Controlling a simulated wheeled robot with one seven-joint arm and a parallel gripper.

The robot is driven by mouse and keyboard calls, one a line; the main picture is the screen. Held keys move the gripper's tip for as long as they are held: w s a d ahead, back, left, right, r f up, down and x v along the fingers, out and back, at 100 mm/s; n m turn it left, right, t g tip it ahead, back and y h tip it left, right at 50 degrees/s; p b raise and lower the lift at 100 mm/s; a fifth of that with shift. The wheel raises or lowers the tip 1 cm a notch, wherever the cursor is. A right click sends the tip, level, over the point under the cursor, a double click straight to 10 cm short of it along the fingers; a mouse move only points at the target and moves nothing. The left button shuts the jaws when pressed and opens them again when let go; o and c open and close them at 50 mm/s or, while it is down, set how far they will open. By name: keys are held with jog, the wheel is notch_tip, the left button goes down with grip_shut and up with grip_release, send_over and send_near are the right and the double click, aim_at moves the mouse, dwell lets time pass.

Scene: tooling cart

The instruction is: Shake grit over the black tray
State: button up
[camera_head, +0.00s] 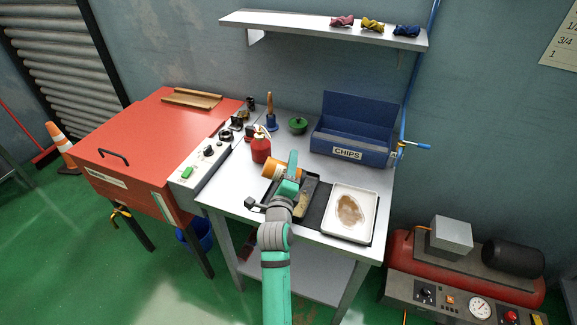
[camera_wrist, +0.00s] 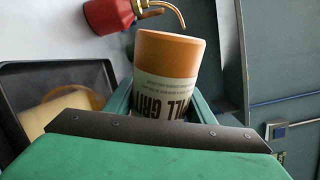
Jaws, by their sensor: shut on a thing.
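My gripper (camera_head: 287,178) is shut on the grit canister (camera_head: 271,167), an orange and white cylinder. In the head view the canister is tilted well over, its orange end toward the left, by the back left part of the black tray (camera_head: 313,190). In the wrist view the canister (camera_wrist: 170,58) sits between my fingers, with part of a label reading "GRIT" showing; the fingers hide its lower part. The black tray (camera_wrist: 20,72) also shows at the left there, with something tan in it. I cannot see any grit falling.
A red oil can (camera_head: 260,150) stands close behind the canister. A white tray (camera_head: 372,222) with a brown patch lies to the right. A blue CHIPS bin (camera_head: 348,154), a green-lidded pot (camera_head: 298,125) and a blue-based brush (camera_head: 271,120) stand behind. A red cabinet is left.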

jog(key=w, duration=0.1)
jog(key=w+d, duration=0.1)
jog(key=w, duration=0.2)
jog(key=shift+w+d, duration=0.15)
jog(key=shift+d, duration=0.15)
dwell(0.6)
jog(key=shift+w+r, duration=0.1)
jog(key=shift+w, duration=0.05)
dwell(0.7)
jog(key=shift+w+d, duration=0.2)
jog(key=shift+w, duration=0.5)
jog(key=shift+w+d, duration=0.2)
jog(key=shift+w, duration=0.45)
jog(key=shift+w+d, duration=0.2)
jog(key=shift+w, duration=0.5)
jog(key=shift+a, duration=0.1)
